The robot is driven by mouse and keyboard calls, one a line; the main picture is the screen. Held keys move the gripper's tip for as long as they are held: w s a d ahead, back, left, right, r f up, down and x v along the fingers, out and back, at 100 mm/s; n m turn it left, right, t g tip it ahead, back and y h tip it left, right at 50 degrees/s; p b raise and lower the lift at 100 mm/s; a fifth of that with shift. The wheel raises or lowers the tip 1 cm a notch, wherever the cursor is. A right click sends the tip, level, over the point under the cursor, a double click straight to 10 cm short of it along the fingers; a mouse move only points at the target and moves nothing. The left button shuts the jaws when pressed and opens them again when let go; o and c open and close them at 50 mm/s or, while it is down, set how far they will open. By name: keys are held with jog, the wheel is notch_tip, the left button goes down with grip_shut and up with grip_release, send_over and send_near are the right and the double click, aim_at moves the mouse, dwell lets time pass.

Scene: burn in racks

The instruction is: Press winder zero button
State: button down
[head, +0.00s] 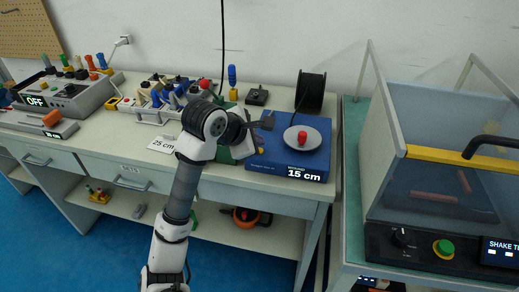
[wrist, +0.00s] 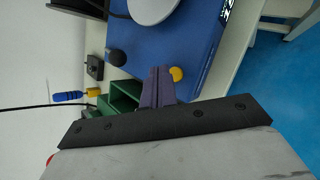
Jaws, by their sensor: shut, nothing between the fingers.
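The winder is a blue box (head: 262,168) at the right end of the bench, with a white disc (head: 318,138), a red knob (head: 302,137) and a front display (head: 304,174) reading 15 cm. In the wrist view its blue top (wrist: 185,40) carries a round yellow button (wrist: 177,74) and a black knob (wrist: 115,57). I cannot read any label by the button. My gripper (wrist: 158,72) is shut and empty, its tips over the winder's edge just beside the yellow button. Whether they touch anything is unclear. My gripper also shows in the head view (head: 266,121).
A black spool (head: 311,92) stands behind the winder. A green box (wrist: 122,97) and a blue-handled tool (wrist: 68,96) are close to my gripper. A card (head: 163,144) reading 25 cm lies on the bench. A clear-walled shaker (head: 430,230) stands to the right.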

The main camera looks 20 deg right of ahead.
jog(key=shift+f+b, duration=0.25)
jog(key=shift+b, duration=0.1)
jog(key=shift+f+b, duration=0.25)
jog(key=shift+b, duration=0.2)
jog(key=shift+f+b, duration=0.35)
jog(key=shift+b, duration=0.2)
dwell(0.7)
jog(key=shift+r, duration=0.1)
jog(key=shift+r+p, duration=0.3)
jog(key=shift+r, duration=0.4)
jog(key=shift+r, duration=0.1)
jog(key=shift+r+p, duration=1.15)
jog(key=shift+r, duration=1.25)
